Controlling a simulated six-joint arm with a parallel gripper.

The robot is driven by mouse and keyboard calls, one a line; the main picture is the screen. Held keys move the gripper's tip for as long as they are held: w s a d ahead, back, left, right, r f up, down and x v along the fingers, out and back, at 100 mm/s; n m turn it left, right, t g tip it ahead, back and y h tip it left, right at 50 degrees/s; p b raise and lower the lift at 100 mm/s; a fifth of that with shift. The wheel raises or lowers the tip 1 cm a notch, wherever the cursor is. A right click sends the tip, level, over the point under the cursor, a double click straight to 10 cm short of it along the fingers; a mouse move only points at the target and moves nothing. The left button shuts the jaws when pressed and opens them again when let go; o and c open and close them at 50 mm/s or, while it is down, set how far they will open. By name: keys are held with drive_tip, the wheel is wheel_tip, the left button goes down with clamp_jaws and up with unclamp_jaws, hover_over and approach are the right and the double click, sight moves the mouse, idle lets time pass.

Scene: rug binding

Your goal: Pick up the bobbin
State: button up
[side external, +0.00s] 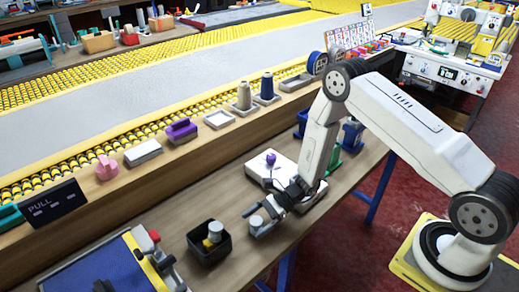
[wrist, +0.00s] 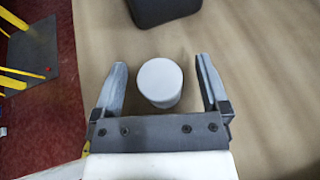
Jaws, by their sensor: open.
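The bobbin appears as a plain pale grey cylinder (wrist: 159,82) standing on the wooden table, seen from above in the wrist view. In the side view it is a small pale cylinder (side external: 256,221) near the table's front edge. My gripper (wrist: 161,66) is open, with one finger on each side of the bobbin and a visible gap on both sides. In the side view my gripper (side external: 263,211) is low over the table at the bobbin and partly covers it. The exact height of the fingers is hard to tell.
A black bin (side external: 209,250) holding a pale and yellow piece stands left of the bobbin; its dark edge shows in the wrist view (wrist: 165,12). A white box (side external: 284,166) with a purple knob sits behind my gripper. Thread cones (side external: 244,96) stand on the back ledge.

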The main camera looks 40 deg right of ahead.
idle(0.3)
clamp_jaws()
drive_tip(key=shift+r, duration=0.15)
drive_tip(key=shift+r, duration=1.1)
drive_tip(key=s+d+r, duration=0.2)
drive_tip(key=s+r, duration=0.8)
drive_tip(key=s, duration=0.3)
drive_tip(key=shift+s+d+r, duration=0.25)
drive_tip(key=shift+s+d, duration=0.1)
drive_tip(key=shift+s, duration=0.05)
